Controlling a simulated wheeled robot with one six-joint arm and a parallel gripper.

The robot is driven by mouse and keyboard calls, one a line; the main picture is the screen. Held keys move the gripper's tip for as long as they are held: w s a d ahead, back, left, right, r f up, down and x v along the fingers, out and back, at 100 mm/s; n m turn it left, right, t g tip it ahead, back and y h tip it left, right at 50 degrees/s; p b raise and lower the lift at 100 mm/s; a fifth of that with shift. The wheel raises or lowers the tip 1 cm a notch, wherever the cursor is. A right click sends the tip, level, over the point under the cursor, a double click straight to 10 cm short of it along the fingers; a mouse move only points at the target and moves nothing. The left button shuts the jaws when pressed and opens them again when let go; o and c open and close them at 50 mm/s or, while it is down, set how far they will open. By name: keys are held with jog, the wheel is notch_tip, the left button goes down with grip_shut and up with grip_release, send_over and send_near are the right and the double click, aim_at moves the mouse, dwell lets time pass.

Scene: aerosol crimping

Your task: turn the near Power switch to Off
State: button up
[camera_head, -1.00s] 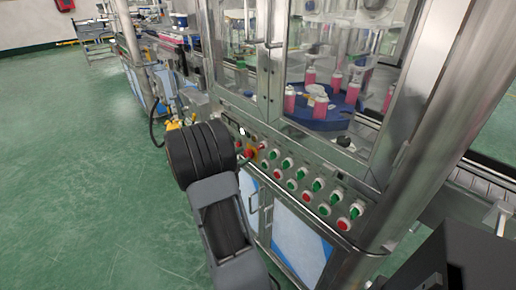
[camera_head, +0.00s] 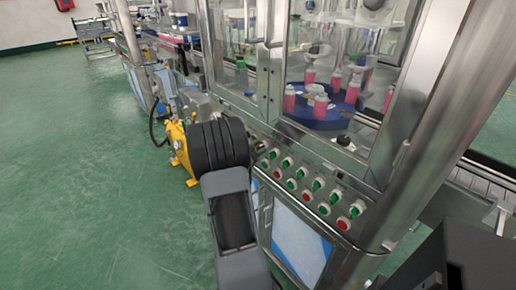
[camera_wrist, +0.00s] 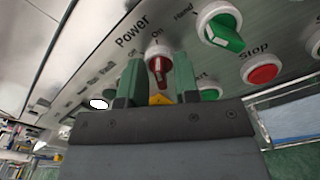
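In the wrist view, the red Power switch (camera_wrist: 158,70) is on the metal panel below the "Power" lettering. Its red handle points roughly up, near a small "On" mark. My gripper (camera_wrist: 160,76) is open, its two green fingers on either side of the switch, with a gap visible on each side. The lower part of the switch is partly hidden by my gripper body, with a bit of yellow showing beneath. In the head view my black wrist covers my fingers and I cannot make out the Power switch for certain.
A green-handled Hand switch (camera_wrist: 221,30) and a red Stop button (camera_wrist: 262,72) sit right of the fingers in the wrist view. Rows of knobs and buttons line the control panel (camera_head: 325,178). A glass-doored cabinet stands above it. Green floor (camera_head: 90,200) is free at left.

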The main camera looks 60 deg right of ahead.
grip_shut()
jog(key=n+p, duration=0.7)
jog(key=n, duration=0.2)
jog(key=shift+w+r+p, duration=0.15)
jog(key=shift+w+p, duration=0.05)
jog(key=shift+p, duration=0.2)
jog(key=shift+n+p, duration=0.8)
jog(key=shift+n, duration=0.6)
jog(key=shift+f, duration=0.2)
jog(key=shift+o, duration=0.8)
grip_release()
